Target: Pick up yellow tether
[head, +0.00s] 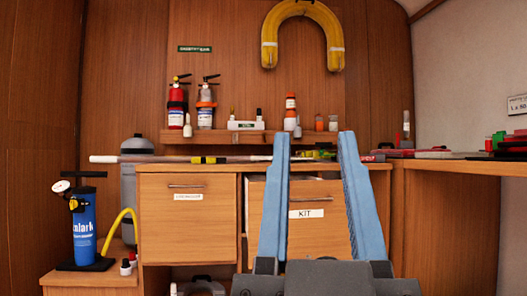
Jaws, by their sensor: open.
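A yellow hose (120,230) curves from a blue pump (83,222) at the lower left. Parts of the desktop are hidden behind the fingers.
A long pole (150,159) with yellow bands lies across the desk. A drawer marked KIT (307,232) stands slightly open. Fire extinguishers (177,103) and bottles stand on a shelf (225,137). A yellow horseshoe buoy (303,8) hangs above. A side counter (470,164) holds red and green items.

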